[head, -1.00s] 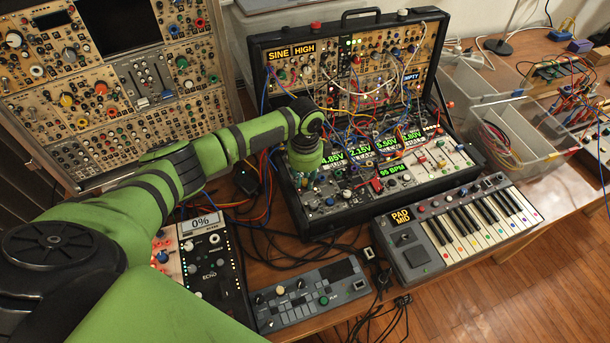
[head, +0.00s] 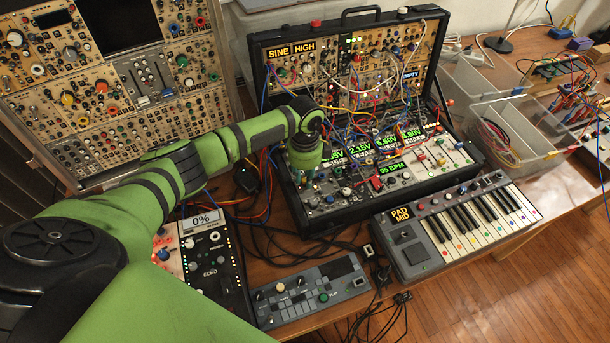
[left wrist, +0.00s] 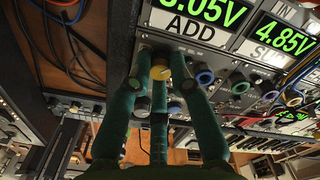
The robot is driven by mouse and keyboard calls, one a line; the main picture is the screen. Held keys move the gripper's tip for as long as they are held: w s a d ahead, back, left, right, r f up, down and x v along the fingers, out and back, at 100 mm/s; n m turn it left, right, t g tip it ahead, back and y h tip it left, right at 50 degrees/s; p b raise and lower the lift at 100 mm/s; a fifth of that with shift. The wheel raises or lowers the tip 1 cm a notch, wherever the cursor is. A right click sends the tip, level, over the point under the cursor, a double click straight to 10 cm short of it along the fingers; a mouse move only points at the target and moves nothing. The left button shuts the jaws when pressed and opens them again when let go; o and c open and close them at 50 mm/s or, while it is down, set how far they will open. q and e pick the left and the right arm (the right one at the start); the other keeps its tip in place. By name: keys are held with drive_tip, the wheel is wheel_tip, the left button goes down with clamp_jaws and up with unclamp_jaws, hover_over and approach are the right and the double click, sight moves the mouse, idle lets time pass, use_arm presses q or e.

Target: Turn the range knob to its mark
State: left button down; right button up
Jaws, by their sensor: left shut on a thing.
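My left gripper (head: 306,180) reaches down at the left end of the black synth case's (head: 333,222) lower panel. In the left wrist view its green fingers (left wrist: 159,66) are closed around a small knob with a yellow top (left wrist: 161,72), below a display reading 3.05V and the label ADD. No range label or mark can be read beside this knob. In the head view the gripper hides the knob. In the upper panel, two small displays read SINE (head: 278,53) and HIGH (head: 304,46). My right gripper is not in view.
Patch cables (head: 360,125) loop over the case just right of my gripper. Several other knobs (left wrist: 206,77) sit close beside the fingers. A keyboard (head: 460,225), a grey controller (head: 312,292) and an echo unit (head: 212,262) lie in front. A tall modular rack (head: 110,110) stands left.

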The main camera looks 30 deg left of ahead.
sight(305, 179)
use_arm(q)
drive_tip(key=c, duration=1.4)
unclamp_jaws()
wheel_tip(305, 179, up, 12)
